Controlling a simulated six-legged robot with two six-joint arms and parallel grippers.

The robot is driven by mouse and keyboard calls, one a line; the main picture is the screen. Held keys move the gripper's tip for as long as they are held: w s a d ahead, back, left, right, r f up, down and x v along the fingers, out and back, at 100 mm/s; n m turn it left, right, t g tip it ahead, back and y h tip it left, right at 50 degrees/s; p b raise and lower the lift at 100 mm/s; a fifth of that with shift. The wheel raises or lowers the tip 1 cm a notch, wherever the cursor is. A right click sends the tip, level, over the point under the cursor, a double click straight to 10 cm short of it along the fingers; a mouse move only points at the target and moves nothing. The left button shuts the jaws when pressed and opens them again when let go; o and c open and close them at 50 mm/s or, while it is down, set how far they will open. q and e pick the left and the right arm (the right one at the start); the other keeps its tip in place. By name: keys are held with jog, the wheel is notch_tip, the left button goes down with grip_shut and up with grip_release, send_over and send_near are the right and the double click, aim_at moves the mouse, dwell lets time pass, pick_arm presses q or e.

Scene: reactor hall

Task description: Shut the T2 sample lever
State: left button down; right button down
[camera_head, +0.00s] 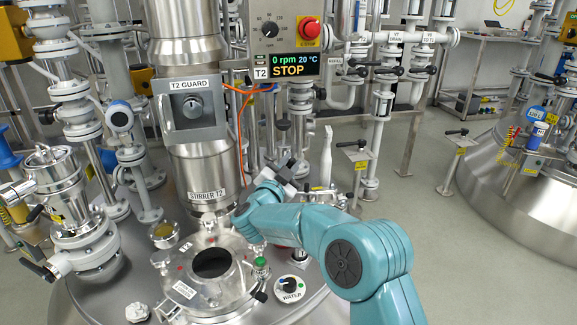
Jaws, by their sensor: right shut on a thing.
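My right arm comes in from the lower right over the steel lid of vessel T2 (90,292). My right gripper (285,170) is right of the stirrer column, among the pipes behind the open round hatch. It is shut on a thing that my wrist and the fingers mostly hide. I cannot make out the T2 sample lever clearly, nor its angle. The T2 display (293,65) above reads 0 rpm, 20 °C and STOP. My left gripper is not in view.
The stirrer column with its T2 guard box (191,105) stands left of my gripper. An orange cable (241,110) hangs close by. A white upright handle-like part (327,158) stands to the right. The hatch (212,265) and water knob (289,289) are nearer.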

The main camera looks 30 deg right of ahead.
jog(key=c, duration=1.2)
grip_release()
jog(key=shift+o, duration=0.2)
jog(key=p+v, duration=0.2)
jog(key=v, duration=1.4)
jog(key=shift+a+p, duration=0.2)
jog(key=shift+p, duration=0.2)
